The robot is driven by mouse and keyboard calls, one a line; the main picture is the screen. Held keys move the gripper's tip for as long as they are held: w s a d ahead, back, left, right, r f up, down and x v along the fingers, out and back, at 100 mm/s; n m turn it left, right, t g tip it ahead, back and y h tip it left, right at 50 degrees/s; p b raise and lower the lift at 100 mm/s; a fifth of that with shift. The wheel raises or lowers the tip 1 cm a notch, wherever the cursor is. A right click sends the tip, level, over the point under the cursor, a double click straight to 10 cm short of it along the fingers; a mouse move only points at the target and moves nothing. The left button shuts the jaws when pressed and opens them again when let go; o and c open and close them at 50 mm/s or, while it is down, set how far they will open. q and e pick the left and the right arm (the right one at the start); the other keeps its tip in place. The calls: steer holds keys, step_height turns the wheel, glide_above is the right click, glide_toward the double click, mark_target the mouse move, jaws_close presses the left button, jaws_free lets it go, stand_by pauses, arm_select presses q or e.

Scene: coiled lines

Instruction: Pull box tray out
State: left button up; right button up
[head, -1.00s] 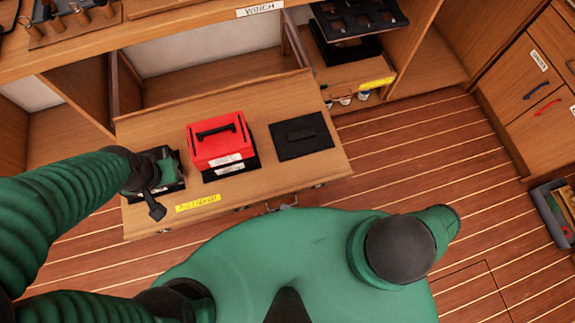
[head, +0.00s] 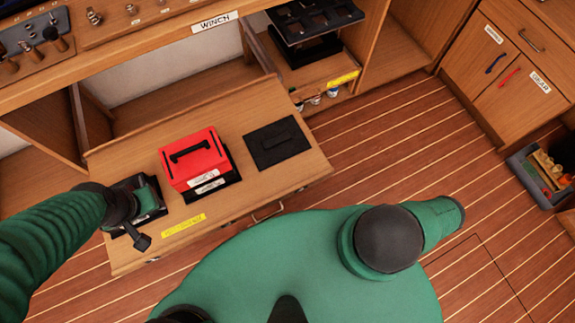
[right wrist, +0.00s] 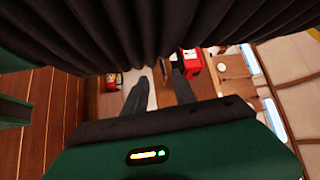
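The wooden box tray (head: 215,120) stands out from the cabinet below the counter in the head view. A red box (head: 193,160) with a black handle sits on a black base near its middle. A flat black pad (head: 275,143) lies to its right. A metal handle (head: 267,213) shows on the tray's front, right of a yellow label (head: 184,225). My left gripper (head: 137,222) is over the tray's left front part, by a dark base; its finger opening is unclear. My right gripper (right wrist: 158,78) shows in the right wrist view with its two dark fingers apart and nothing between them.
A lower shelf with a black rack (head: 315,20) and small containers is right of the tray. A grey bin of tools (head: 545,175) is on the floor. The plank floor (head: 400,150) right of the tray is clear.

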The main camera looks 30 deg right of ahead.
steer(key=v, duration=0.5)
steer(key=shift+s+d+b, duration=0.15)
steer(key=shift+d+b, duration=0.05)
steer(key=shift+b, duration=0.1)
